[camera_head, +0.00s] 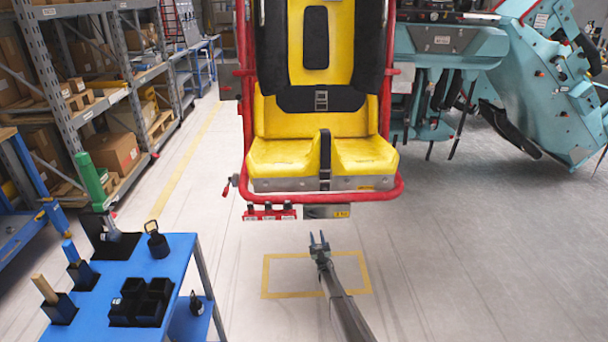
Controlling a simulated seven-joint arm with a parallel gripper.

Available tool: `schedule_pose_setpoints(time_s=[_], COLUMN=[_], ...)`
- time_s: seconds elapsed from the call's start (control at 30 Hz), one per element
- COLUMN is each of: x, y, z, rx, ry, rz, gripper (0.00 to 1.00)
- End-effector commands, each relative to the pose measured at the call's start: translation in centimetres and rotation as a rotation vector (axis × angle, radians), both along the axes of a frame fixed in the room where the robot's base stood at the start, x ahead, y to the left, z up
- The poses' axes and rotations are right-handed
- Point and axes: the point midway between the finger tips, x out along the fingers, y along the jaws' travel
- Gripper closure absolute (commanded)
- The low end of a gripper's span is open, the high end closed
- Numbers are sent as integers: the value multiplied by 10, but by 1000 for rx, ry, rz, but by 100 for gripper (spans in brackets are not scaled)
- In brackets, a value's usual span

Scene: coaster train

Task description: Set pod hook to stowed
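The pod is a yellow seat (278,152) with black pads, held in a red tube frame (330,197). I cannot tell for certain which part is the pod hook. A small red-ended lever (228,186) sticks out at the frame's lower left. A row of small red tabs (270,213) sits under the seat front, beside a grey plate with a yellow label (327,211). My gripper (319,238) is below the seat, slightly right of the tabs. Its two fingers point up and stand apart, with nothing between them. It appears clear of the pod.
A blue workbench (100,295) with black holders and tools stands at the lower left. Shelves with boxes (108,152) line the left. Teal ride machinery (450,50) stands at the back right. A yellow floor rectangle (281,296) lies beneath my arm. The right floor is clear.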

Motion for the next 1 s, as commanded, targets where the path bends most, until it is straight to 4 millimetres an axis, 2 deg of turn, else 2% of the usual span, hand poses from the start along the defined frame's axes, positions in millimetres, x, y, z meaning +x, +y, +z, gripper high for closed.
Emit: schedule_pose_setpoints(time_s=[0.13,0.27,0.4,0.6,0.7,0.8,1.0], x=[14,44,83,121,132,134,115], y=[1,3,3,-2,-6,-10,-21], z=[-3,-14,-36,-78,-102,-125,-171], rx=[-7,-25,-42,-61,-66,-71,-78], ry=[69,227,452,774,935,1096,1419], rz=[-5,-26,-60,-109,-134,-158,-204], gripper=[65,65,65,65,65,65,65])
